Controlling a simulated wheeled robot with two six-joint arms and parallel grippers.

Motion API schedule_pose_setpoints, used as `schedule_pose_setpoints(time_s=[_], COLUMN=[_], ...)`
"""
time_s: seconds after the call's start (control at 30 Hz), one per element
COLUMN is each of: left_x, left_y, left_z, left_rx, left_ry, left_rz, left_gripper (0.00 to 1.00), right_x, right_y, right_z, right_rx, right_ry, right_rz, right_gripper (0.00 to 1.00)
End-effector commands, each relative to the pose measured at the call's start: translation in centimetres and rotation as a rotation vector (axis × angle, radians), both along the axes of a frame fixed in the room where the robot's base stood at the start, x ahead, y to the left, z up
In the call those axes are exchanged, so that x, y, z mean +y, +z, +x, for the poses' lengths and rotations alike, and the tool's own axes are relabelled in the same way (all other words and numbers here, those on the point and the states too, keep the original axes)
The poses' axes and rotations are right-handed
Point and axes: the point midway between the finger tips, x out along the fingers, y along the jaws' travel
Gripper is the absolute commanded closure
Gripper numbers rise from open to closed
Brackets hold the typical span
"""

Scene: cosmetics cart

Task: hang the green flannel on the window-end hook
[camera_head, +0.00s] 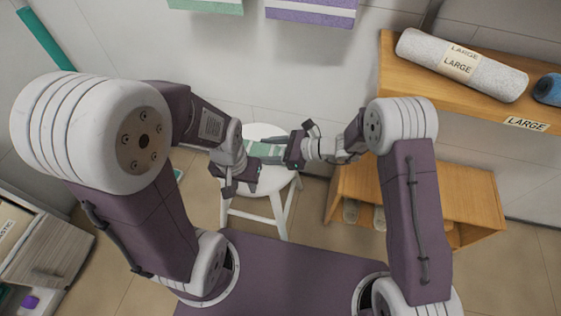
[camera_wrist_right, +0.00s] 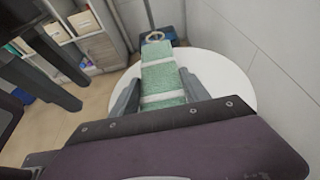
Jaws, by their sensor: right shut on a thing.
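The green flannel (camera_head: 262,150) has white stripes and is over the round white stool (camera_head: 258,131). My right gripper (camera_head: 285,151) is shut on it. In the right wrist view the flannel (camera_wrist_right: 163,78) runs out between the two grey fingers, with a tan ring (camera_wrist_right: 154,36) on a dark blue patch at its far end. I cannot tell if the flannel touches the stool. My left gripper (camera_head: 238,182) is beside the stool's left side, with its dark fingers apart and nothing seen between them. No hook can be made out.
A green striped cloth (camera_head: 207,6) and a purple striped cloth (camera_head: 310,10) are on the wall at the top. A rolled grey towel (camera_head: 420,52) lies on a wooden shelf (camera_head: 455,99) at the right. A low wooden unit (camera_head: 440,197) stands below it.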

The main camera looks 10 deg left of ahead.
Motion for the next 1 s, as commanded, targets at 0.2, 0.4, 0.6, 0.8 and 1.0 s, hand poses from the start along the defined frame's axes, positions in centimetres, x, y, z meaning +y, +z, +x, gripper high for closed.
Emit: schedule_pose_setpoints(time_s=[0.2,0.4,0.6,0.8,1.0], left_x=[0.0,0.0,0.0,0.0,0.0], left_y=[-2.1,-2.0,-2.2,-2.3,-2.3], left_z=[0.0,0.0,0.0,0.0,0.0], left_rx=[0.000,0.000,0.000,0.000,0.000], left_ry=[0.000,0.000,0.000,0.000,0.000], left_rz=[0.000,0.000,0.000,0.000,0.000], left_gripper=[0.64,0.64,0.64,0.64,0.64], right_x=[-0.2,-0.2,-0.2,-0.2,-0.2], right_y=[-3.4,-3.4,-3.7,-3.7,-3.7], right_z=[-0.1,-0.1,-0.1,-0.1,-0.1], right_rx=[0.001,0.000,0.000,0.000,0.000], right_ry=[0.000,0.000,0.000,0.000,0.000], right_rz=[-0.001,-0.001,-0.001,-0.001,-0.001], right_gripper=[0.86,0.86,0.86,0.24,0.24])
